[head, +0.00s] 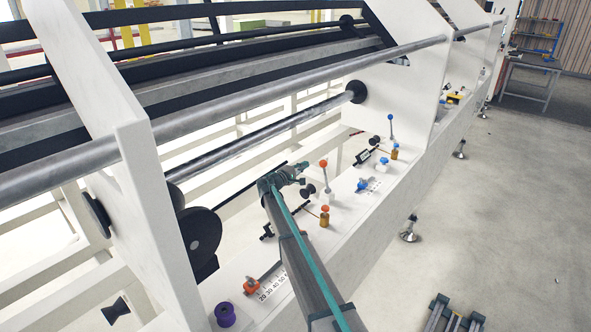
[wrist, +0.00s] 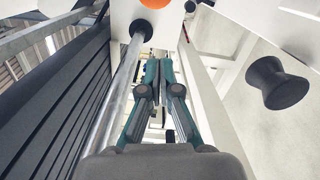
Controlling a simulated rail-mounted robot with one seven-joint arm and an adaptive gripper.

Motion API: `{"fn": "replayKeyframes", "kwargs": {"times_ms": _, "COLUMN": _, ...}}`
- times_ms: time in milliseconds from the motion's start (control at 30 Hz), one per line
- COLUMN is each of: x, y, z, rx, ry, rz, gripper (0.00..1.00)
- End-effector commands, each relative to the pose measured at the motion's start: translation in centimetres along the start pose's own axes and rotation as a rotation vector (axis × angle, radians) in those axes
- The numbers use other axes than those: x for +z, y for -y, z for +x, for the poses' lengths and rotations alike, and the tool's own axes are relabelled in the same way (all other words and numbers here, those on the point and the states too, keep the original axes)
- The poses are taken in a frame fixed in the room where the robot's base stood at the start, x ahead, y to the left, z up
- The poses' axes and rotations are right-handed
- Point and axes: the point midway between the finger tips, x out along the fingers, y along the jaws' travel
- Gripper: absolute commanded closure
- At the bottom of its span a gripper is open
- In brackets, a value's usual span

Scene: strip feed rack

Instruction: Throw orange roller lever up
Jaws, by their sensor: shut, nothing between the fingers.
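The orange roller lever (head: 323,164) is an orange ball on a thin rod, rising from a white base on the machine's ledge in the head view. It stands nearly upright. In the wrist view an orange ball (wrist: 155,3), likely its knob, is cut by the top edge. My gripper (head: 303,173) is just left of the lever in the head view, apart from it as far as I can tell. In the wrist view the fingers of my gripper (wrist: 159,68) are together and empty. The lever's rod and base are not clear in the wrist view.
A black spool-shaped knob (wrist: 277,83) is right of the fingers. Along the ledge stand a brass post with an orange top (head: 325,210), a blue-ball lever (head: 390,118), an orange clamp (head: 251,285) and a purple spool (head: 225,314). A long metal roller (head: 265,135) runs behind my gripper.

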Motion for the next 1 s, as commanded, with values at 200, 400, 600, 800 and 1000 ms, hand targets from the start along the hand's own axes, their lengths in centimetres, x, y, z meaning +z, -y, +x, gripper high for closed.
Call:
{"fn": "replayKeyframes", "kwargs": {"times_ms": 200, "x": 2.5, "y": -0.1, "z": 1.5, "rx": -0.001, "ry": 0.000, "rz": 0.000, "gripper": 1.00}}
{"fn": "replayKeyframes", "kwargs": {"times_ms": 400, "x": 3.8, "y": 0.0, "z": 1.9, "rx": -0.001, "ry": 0.000, "rz": 0.000, "gripper": 1.00}}
{"fn": "replayKeyframes", "kwargs": {"times_ms": 600, "x": 3.9, "y": 0.1, "z": 2.0, "rx": -0.001, "ry": 0.000, "rz": 0.000, "gripper": 1.00}}
{"fn": "replayKeyframes", "kwargs": {"times_ms": 800, "x": 3.9, "y": 0.1, "z": 2.0, "rx": -0.001, "ry": 0.000, "rz": 0.001, "gripper": 1.00}}
{"fn": "replayKeyframes", "kwargs": {"times_ms": 1000, "x": 4.2, "y": 0.2, "z": 2.0, "rx": -0.001, "ry": 0.000, "rz": 0.019, "gripper": 1.00}}
